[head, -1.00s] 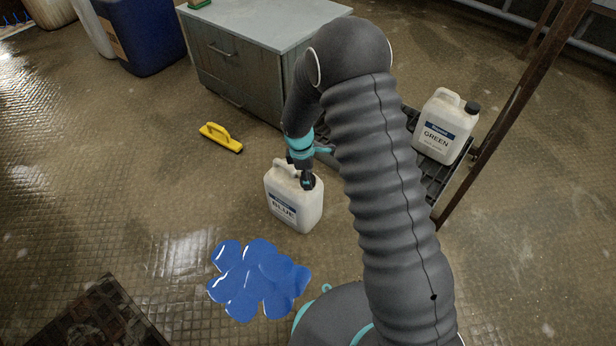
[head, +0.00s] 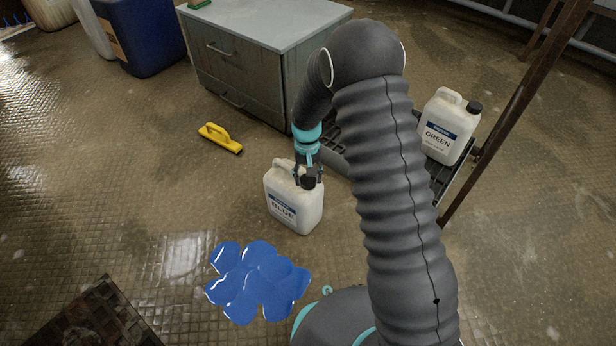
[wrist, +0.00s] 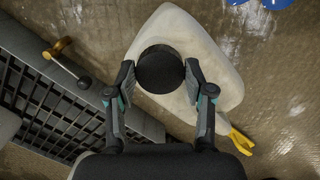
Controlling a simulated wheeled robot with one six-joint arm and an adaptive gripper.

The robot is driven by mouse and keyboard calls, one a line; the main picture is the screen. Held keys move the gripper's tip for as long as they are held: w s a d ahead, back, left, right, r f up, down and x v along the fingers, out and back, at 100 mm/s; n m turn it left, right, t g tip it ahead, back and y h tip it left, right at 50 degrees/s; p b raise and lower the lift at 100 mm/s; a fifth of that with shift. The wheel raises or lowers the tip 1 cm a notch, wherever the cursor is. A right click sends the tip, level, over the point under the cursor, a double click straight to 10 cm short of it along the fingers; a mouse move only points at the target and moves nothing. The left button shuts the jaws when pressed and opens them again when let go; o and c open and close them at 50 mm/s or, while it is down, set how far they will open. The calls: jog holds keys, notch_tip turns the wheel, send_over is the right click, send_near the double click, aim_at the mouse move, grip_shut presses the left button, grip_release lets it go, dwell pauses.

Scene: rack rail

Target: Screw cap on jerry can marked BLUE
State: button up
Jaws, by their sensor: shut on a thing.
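The white jerry can marked BLUE (head: 292,212) stands upright on the wet floor in the head view. Its pale top also fills the middle of the wrist view (wrist: 205,75). A black round cap (wrist: 160,69) is at the can's mouth corner, between my fingertips. My gripper (wrist: 160,75) is shut on this cap, one finger on each side. In the head view my gripper (head: 307,177) reaches down onto the can's right top corner, beside its handle. The cap hides the mouth and thread, so I cannot tell how far it is screwed down.
A capped can marked GREEN (head: 447,128) stands on a dark slatted platform (head: 440,180) behind my arm. A blue puddle (head: 258,283) lies in front of the BLUE can. A yellow-handled tool (head: 220,138) lies left, near a grey cabinet (head: 235,65). A rusty post (head: 515,110) stands right.

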jog(key=m, duration=0.5)
jog(key=shift+y, duration=0.3)
jog(key=shift+m+p, duration=0.35)
jog(key=shift+m, duration=1.95)
jog(key=o, duration=1.4)
jog(key=shift+r+p, duration=2.6)
jog(key=shift+r, duration=1.4)
